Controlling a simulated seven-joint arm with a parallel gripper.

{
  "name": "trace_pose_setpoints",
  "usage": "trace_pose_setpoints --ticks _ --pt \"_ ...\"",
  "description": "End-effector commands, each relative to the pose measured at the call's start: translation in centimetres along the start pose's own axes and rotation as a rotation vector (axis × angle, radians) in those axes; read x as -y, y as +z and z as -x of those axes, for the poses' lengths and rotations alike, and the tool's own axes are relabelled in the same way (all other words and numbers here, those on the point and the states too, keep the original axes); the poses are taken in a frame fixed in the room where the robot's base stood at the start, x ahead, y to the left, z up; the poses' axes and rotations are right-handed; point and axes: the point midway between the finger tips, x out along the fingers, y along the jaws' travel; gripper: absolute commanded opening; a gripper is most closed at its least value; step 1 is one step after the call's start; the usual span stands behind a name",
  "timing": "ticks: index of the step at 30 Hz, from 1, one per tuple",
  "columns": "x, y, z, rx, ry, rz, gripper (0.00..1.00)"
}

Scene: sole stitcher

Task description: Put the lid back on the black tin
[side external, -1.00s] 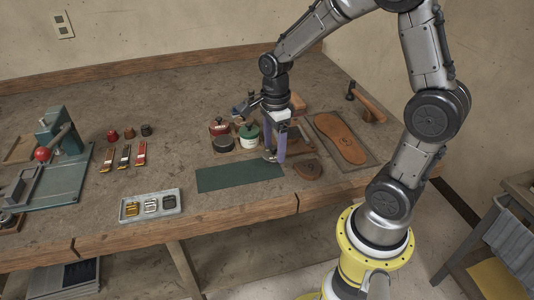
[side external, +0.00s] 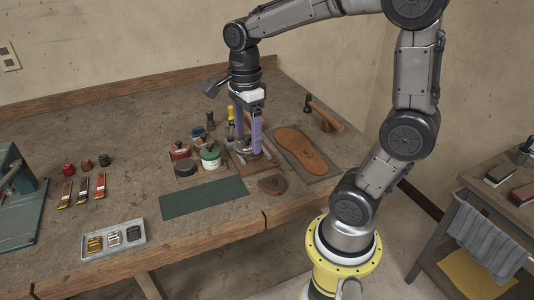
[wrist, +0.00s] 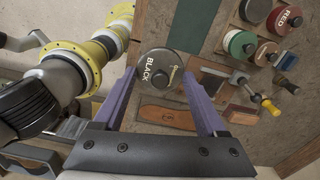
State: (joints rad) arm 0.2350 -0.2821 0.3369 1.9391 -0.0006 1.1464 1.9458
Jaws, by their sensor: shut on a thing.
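My gripper (side external: 247,150) is shut on a round dark lid (wrist: 160,64) marked BLACK. The lid sits between the two purple fingers and also shows as a dark disc in the side view (side external: 247,146). It is over or just above the wooden board; its exact height is unclear. The black tin (side external: 185,168) stands to the left, apart from my gripper, with a flat dark top and no knob. It also shows near the top edge of the wrist view (wrist: 256,10).
A green tin (side external: 210,158) and a red tin (side external: 180,150) stand beside the black tin. A green mat (side external: 203,198) lies in front. A leather heel piece (side external: 272,185) and a sole (side external: 306,150) lie to the right. Upright tools (side external: 231,116) stand behind my gripper.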

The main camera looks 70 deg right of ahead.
Motion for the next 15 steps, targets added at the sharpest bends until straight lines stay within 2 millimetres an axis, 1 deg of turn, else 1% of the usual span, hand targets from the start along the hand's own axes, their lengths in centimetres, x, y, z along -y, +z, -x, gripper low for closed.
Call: trace_pose_setpoints --ticks 1,3,7,11,12,15 --pt "1.9 0.8 0.5 -0.001 0.001 -0.001 0.23" --pt "4.3 1.9 1.0 -0.001 0.002 -0.003 0.23" --pt "8.6 3.9 1.3 -0.001 0.002 -0.003 0.23" --pt "12.6 5.9 0.6 -0.002 0.004 0.0 0.23" --pt "13.8 6.5 0.2 -0.002 0.003 0.001 0.23" --pt "16.4 7.9 -1.0 -0.002 0.002 0.004 0.23"
